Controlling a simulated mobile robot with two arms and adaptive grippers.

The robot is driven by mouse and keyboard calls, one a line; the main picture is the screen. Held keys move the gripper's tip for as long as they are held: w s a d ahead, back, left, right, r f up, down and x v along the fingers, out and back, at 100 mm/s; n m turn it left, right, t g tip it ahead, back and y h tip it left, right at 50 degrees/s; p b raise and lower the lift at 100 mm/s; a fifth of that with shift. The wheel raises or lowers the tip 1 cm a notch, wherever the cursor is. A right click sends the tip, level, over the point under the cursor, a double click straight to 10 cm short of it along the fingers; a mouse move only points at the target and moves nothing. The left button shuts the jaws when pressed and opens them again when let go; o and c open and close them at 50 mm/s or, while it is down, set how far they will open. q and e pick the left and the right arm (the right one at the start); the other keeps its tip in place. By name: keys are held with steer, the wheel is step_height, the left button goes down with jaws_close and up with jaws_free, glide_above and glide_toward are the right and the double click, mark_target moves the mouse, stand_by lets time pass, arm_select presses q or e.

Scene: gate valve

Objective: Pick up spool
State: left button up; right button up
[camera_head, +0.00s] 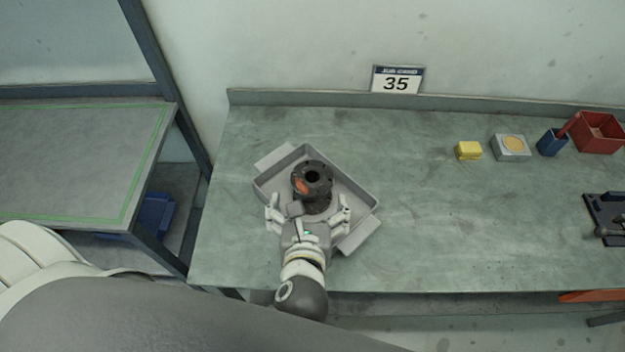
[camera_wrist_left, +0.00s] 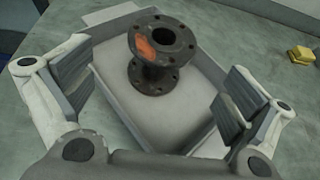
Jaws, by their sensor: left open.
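The spool (camera_head: 313,177) is a dark, flanged metal piece with an orange patch on its upper flange. It stands upright in a grey tray (camera_head: 358,187) on the workbench. My left gripper (camera_head: 308,206) is open at the near side of the spool, with its fingers spread to either side. In the left wrist view the spool (camera_wrist_left: 163,52) shows ahead between the two open finger pads, with a gap on both sides and no contact seen. The tray (camera_wrist_left: 190,132) lies under it. My right gripper is not in view.
The green-grey workbench (camera_head: 430,210) has free room right of the tray. A yellow block (camera_head: 468,150), a grey box with a yellow disc (camera_head: 511,146), a blue cup (camera_head: 550,143) and a red bin (camera_head: 597,132) stand at the back right. A side table (camera_head: 75,160) is at left.

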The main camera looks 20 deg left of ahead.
mark_target(312, 176)
arm_select(q)
steer(key=x, duration=0.4)
steer(key=shift+b, duration=0.35)
steer(key=shift+w+a+f, duration=0.15)
steer(key=shift+w+f, duration=0.1)
steer(key=shift+w, duration=0.25)
steer(key=b+x, duration=0.1)
steer(key=x, duration=0.3)
steer(key=shift+w+r+b, duration=0.1)
steer(key=shift+w+b, duration=0.15)
steer(key=shift+b, duration=0.05)
steer(key=shift+w, duration=0.35)
steer(key=shift+s, duration=0.1)
steer(key=shift+c, duration=1.3)
steer(key=c, duration=1.4)
steer(key=shift+r, duration=0.1)
steer(key=shift+c, duration=1.1)
